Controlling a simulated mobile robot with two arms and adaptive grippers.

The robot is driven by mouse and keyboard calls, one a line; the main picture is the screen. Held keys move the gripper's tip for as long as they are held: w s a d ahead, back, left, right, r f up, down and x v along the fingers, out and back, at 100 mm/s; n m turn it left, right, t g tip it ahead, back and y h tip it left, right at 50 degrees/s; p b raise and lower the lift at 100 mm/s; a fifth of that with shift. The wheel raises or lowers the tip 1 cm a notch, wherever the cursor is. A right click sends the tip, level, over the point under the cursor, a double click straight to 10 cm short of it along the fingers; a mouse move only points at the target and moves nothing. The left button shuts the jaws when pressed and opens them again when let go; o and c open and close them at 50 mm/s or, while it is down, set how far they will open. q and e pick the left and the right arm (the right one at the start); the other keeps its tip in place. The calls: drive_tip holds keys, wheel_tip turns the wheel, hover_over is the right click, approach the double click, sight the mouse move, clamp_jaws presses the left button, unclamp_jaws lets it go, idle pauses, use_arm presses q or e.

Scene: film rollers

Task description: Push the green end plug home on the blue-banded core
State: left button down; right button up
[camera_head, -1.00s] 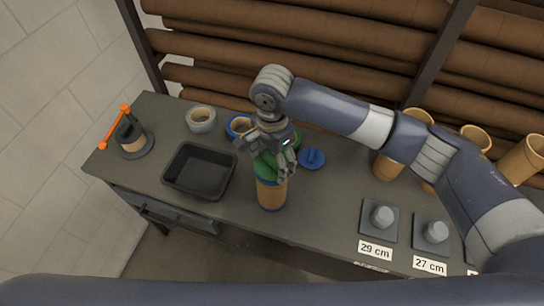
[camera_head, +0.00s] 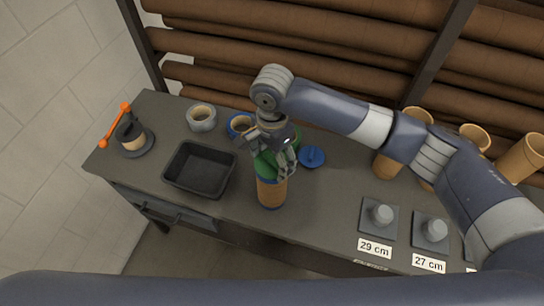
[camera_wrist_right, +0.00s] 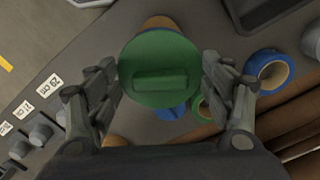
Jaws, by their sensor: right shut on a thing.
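The blue-banded core (camera_head: 271,193) is a tan cardboard tube standing upright on the bench, with a blue band at its foot. The green end plug (camera_head: 264,164), a round disc with a raised bar grip, is at the core's top. In the right wrist view the plug (camera_wrist_right: 160,62) faces the camera and hides most of the core (camera_wrist_right: 160,22). My right gripper (camera_head: 274,161) is shut on the plug from above, with a finger on either side of it. Whether the plug's rim is flush with the core is hard to tell. My left gripper is not in view.
A black tray (camera_head: 200,170) stands left of the core. A blue plug (camera_head: 312,156) lies right of it. A blue tape roll (camera_head: 238,126) and a grey roll (camera_head: 201,118) sit behind. Gauge blocks (camera_head: 379,217) are at the right. Bare bench lies between.

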drive_tip(key=shift+f, duration=0.35)
idle(0.6)
drive_tip(key=o, duration=1.1)
drive_tip(key=shift+o, duration=0.3)
drive_tip(key=shift+r, duration=0.1)
drive_tip(key=shift+r+p, duration=1.3)
drive_tip(key=shift+p, duration=0.45)
drive_tip(key=shift+r+p, duration=1)
drive_tip(key=shift+r, duration=1.15)
